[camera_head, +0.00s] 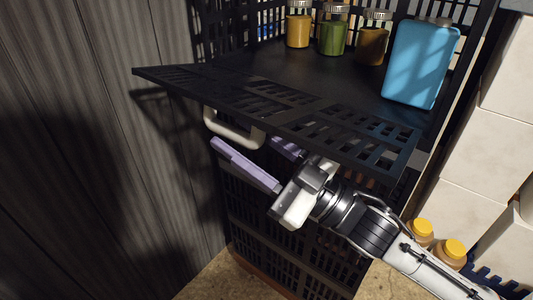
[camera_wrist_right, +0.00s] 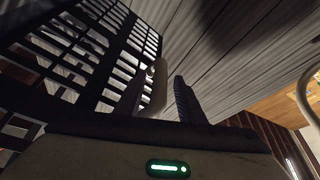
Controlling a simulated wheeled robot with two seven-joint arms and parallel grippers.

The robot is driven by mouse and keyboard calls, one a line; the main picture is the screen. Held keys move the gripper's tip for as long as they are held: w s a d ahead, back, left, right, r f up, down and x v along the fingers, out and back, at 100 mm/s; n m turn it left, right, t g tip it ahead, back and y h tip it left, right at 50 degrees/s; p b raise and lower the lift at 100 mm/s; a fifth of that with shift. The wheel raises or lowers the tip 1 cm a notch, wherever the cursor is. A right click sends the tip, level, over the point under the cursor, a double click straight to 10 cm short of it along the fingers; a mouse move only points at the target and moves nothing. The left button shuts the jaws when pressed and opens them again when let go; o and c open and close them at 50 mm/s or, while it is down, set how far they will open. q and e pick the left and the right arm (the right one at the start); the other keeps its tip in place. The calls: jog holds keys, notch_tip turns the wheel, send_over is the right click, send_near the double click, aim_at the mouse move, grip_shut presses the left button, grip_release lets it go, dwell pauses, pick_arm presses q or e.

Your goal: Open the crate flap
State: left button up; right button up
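The crate flap (camera_head: 285,105) is a black perforated panel. In the head view it sticks out from the front of the black upper crate (camera_head: 300,70), roughly level, with the crate's inside showing behind it. A pale handle (camera_head: 233,130) hangs under its outer left part; a pale curved piece that looks like this handle shows in the wrist view (camera_wrist_right: 155,90). My right gripper (camera_head: 246,144) is just below the flap, its purple fingers apart and the handle close by. I see no clear grip on the handle. The flap hides part of one finger. My left gripper is out of view.
Inside the crate stand several lidded jars (camera_head: 333,35) and a blue container (camera_head: 420,62). Another black crate (camera_head: 290,235) is below. A dark wood panel (camera_head: 90,150) is at the left. Yellow-lidded jars (camera_head: 452,252) and pale blocks (camera_head: 490,150) are at the right.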

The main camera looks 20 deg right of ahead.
jog(key=b+v, duration=0.1)
jog(key=v, duration=0.8)
